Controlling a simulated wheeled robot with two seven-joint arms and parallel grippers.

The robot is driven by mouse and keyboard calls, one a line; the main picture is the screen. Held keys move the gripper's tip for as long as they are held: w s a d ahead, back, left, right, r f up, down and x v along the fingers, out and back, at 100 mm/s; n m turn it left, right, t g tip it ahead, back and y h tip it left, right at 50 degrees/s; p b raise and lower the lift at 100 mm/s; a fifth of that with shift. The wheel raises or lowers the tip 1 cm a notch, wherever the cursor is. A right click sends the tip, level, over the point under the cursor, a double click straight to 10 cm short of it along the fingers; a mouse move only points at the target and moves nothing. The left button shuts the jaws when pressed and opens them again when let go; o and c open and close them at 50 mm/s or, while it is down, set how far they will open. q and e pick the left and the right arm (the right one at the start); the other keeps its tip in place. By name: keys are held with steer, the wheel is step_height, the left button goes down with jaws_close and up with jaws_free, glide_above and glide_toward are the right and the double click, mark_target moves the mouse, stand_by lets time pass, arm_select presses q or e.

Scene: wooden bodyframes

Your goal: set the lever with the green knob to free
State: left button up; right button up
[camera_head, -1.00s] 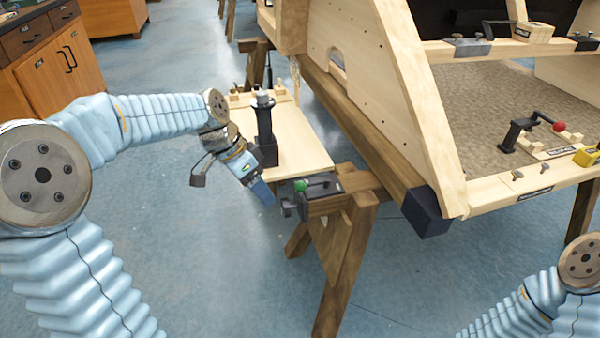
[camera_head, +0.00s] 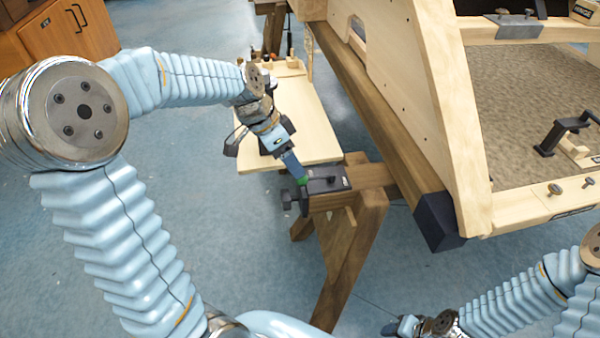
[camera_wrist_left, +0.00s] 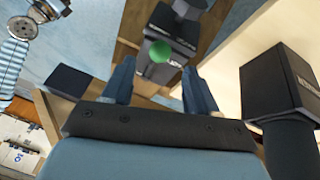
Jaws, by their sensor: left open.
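The green knob (camera_head: 302,180) sits at the near left end of a dark lever unit (camera_head: 330,181) on the end of a wooden trestle beam. My left gripper (camera_head: 297,172) is right at the knob in the head view and partly covers it. In the left wrist view, the gripper's two fingers (camera_wrist_left: 159,70) are apart, and the green knob (camera_wrist_left: 161,50) shows just beyond the gap between their tips. The gripper is open, not closed on the knob. The lettering on the unit is too small to read. My right gripper (camera_head: 404,326) shows only partly at the bottom edge.
A pale wooden board (camera_head: 310,125) lies behind the left gripper. A large wooden frame (camera_head: 425,110) stands to the right, with another black lever (camera_head: 565,130) on it. A dark labelled block (camera_wrist_left: 280,80) stands right of the fingers in the wrist view. Open floor lies in front.

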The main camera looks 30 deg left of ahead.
mark_target(303, 181)
arm_select(q)
steer(key=x, duration=0.5)
steer(key=shift+f, duration=0.15)
jaws_close()
